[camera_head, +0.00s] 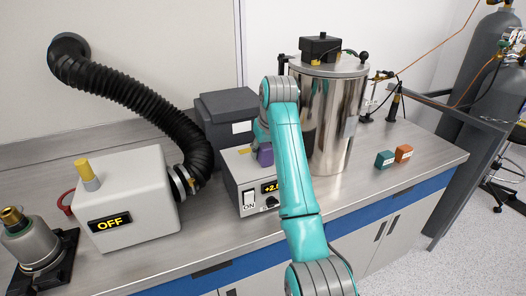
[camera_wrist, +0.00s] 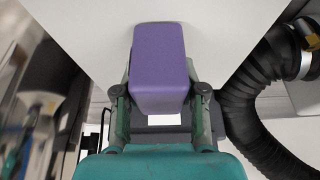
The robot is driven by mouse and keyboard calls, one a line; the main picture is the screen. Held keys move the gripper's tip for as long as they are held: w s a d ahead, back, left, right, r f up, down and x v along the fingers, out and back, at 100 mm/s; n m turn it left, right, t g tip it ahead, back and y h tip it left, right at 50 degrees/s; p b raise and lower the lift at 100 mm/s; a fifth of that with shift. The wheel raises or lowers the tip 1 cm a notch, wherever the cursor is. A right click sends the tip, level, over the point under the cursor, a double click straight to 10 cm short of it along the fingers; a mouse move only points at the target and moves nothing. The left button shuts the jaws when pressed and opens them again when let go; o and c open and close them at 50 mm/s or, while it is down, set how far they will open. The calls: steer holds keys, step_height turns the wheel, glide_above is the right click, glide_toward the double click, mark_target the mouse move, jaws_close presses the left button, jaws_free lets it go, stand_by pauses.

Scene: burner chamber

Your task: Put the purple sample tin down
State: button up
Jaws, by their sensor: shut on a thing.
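The purple sample tin (camera_wrist: 160,65) is a rounded block held between the two fingers of my gripper (camera_wrist: 160,95) in the wrist view. In the head view a small part of the tin (camera_head: 265,155) shows left of my teal arm, in front of the top of the pale box with the ON switch (camera_head: 238,171). My arm hides most of the gripper and part of this box there. A pale flat surface (camera_wrist: 225,30) lies behind the tin in the wrist view. I cannot tell whether the tin touches anything beneath it.
A tall steel cylinder (camera_head: 328,120) stands close right of my arm. A teal block (camera_head: 385,160) and an orange block (camera_head: 403,153) lie on the bench to its right. A box reading OFF (camera_head: 122,205) with a black hose (camera_head: 140,100) stands left. Bare bench (camera_head: 400,178) shows at right.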

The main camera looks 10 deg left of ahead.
steer(key=shift+f, duration=0.25)
steer(key=o, duration=1.2)
steer(key=shift+r, duration=0.1)
